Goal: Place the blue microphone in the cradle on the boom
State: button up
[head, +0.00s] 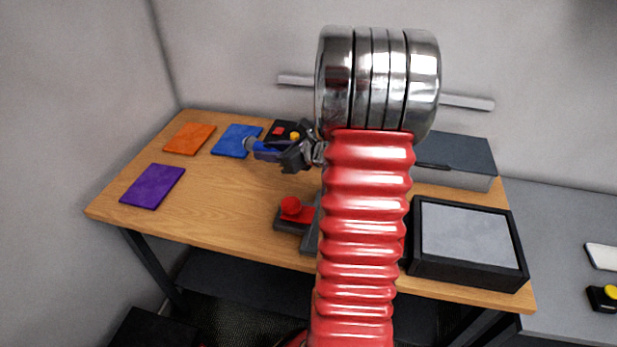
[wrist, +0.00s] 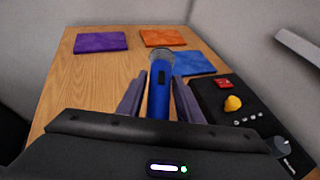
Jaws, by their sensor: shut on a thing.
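The blue microphone (head: 268,151) is held in my gripper (head: 297,155), with its silver mesh head pointing left in the head view. In the wrist view the microphone (wrist: 158,88) lies between the two fingers of my gripper (wrist: 158,100), its head pointing away from me. The gripper is shut on its blue body, above the wooden table (head: 225,205). I cannot make out the boom or its cradle in either view. My own arm hides much of the middle of the head view.
Purple (head: 152,186), orange (head: 190,138) and blue (head: 236,140) mats lie at the table's left. A black control box (wrist: 245,110) with a yellow knob is right of the gripper. A red-topped device (head: 292,210) stands at the front. A black-framed box (head: 465,245) stands right.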

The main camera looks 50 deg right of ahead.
jog(key=s+d, duration=0.1)
jog(key=d, duration=0.1)
jog(key=s+d, duration=0.1)
jog(key=shift+s+d+f, duration=0.15)
jog(key=shift+s+d, duration=0.2)
jog(key=shift+s, duration=0.05)
send_over(288, 183)
jog(key=shift+f, duration=3.1)
jog(key=shift+f, duration=1.9)
jog(key=o, duration=1.2)
jog(key=shift+o, duration=0.2)
